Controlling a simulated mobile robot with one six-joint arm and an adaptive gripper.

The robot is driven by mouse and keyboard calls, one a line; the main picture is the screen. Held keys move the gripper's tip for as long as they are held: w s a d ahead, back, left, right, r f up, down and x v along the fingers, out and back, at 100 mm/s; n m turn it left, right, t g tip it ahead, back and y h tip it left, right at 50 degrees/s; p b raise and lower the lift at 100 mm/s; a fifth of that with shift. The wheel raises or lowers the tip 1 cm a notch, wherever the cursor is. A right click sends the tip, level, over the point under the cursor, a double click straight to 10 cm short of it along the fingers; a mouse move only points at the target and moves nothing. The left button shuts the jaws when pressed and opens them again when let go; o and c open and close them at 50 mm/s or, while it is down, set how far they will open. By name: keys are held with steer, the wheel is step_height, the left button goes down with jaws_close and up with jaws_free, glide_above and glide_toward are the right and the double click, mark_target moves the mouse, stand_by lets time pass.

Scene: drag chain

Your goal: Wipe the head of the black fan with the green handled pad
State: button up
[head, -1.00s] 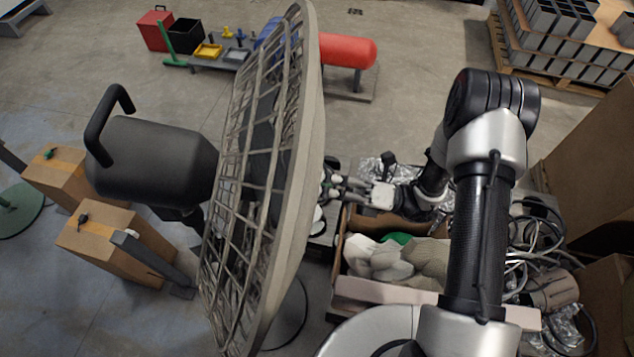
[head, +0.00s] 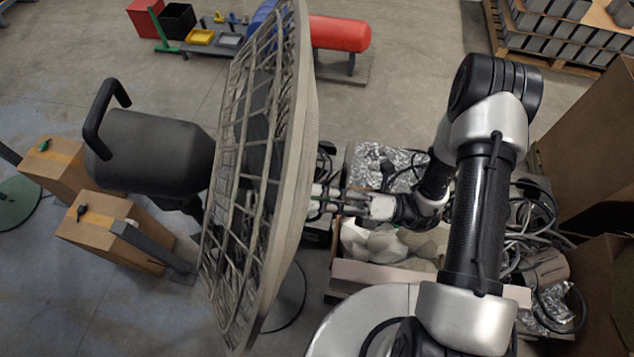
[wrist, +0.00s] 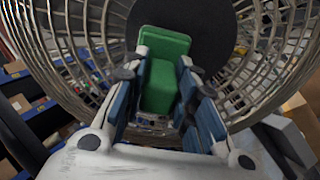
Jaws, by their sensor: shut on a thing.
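The black fan's head (head: 255,180) stands nearly edge-on in the head view, with a wire cage and a grey rim. Its dark motor housing (head: 155,150) and handle loop are on the left. My gripper (head: 322,195) is just right of the cage, pointing at its front. In the wrist view my gripper (wrist: 165,95) is shut on the green handled pad (wrist: 167,60), which sits between the blue-lined fingers. The fan's dark round centre (wrist: 205,30) and curved cage wires are right behind the pad. I cannot tell whether the pad touches the cage.
An open box (head: 375,275) of pale lumpy items lies below my forearm. Cables and foil crowd the right, beside cardboard boxes (head: 590,140). Brown boxes (head: 110,230) stand behind the fan on the left. A red tank (head: 338,34) and crates are farther back. Open floor lies between.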

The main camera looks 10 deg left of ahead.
steer(key=shift+s+d, duration=0.15)
steer(key=shift+s, duration=0.8)
steer(key=shift+w+d+r+p, duration=0.1)
steer(key=shift+d+r+p, duration=0.1)
steer(key=shift+r+p, duration=0.35)
steer(key=shift+d+r+p, duration=0.2)
steer(key=shift+r+p, duration=0.25)
steer(key=shift+r, duration=0.05)
steer(key=shift+w+a+f, duration=0.1)
steer(key=shift+w+a, duration=0.05)
steer(key=shift+w, duration=0.7)
steer(key=shift+w+a+f, duration=0.1)
steer(key=shift+w+a, duration=0.05)
steer(key=shift+w, duration=0.65)
steer(key=shift+w+a+r, duration=0.1)
steer(key=shift+w+a, duration=0.15)
steer(key=shift+w, duration=0.9)
steer(key=shift+w+a+r, duration=0.1)
steer(key=shift+w+a, duration=0.1)
steer(key=shift+w, duration=0.9)
steer(key=shift+b+v, duration=1.1)
steer(key=shift+v, duration=1.85)
steer(key=shift+w+f, duration=0.1)
steer(key=shift+f, duration=0.05)
